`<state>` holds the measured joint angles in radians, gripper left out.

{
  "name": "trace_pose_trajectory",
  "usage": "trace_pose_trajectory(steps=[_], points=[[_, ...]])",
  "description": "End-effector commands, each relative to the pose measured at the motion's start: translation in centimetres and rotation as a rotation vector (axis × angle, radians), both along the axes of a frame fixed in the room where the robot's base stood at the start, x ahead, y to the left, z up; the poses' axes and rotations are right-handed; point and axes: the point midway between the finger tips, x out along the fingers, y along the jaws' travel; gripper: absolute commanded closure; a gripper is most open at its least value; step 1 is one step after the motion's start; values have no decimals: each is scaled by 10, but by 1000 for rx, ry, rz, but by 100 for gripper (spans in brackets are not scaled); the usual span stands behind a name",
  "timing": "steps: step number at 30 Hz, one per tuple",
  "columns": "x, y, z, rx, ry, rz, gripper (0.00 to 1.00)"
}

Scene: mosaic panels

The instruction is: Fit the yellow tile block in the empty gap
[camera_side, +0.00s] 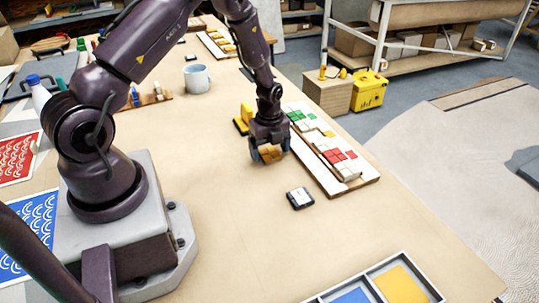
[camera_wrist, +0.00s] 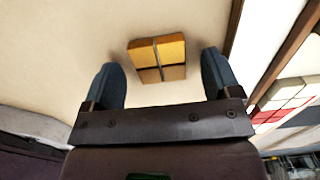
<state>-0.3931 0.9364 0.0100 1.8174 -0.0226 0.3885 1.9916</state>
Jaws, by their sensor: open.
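The yellow tile block (camera_wrist: 158,46) is a two-by-two block of yellow-orange tiles on the tabletop. In the wrist view it lies between my two spread fingers and a little beyond them, with space on both sides. My gripper (camera_side: 270,155) is open, low over the table in the side view, with the block (camera_side: 271,151) partly hidden by its fingers. The mosaic panel (camera_side: 366,182) lies to the right, with white, green and red tiles and a little yellow. Its empty gap cannot be made out clearly. The panel's edge also shows in the wrist view (camera_wrist: 262,62).
A grey-framed tray (camera_side: 365,276) with blue and yellow sections is at the front. A mug (camera_side: 196,79) stands farther back.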

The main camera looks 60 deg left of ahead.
Motion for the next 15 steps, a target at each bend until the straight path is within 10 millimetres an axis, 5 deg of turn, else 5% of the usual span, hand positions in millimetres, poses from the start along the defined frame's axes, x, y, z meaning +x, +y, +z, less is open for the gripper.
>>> trace_pose_trajectory(steps=[9, 15], points=[[0, 0, -7, 1, -1, 1, 17], [0, 0, -7, 1, -1, 1, 63]])
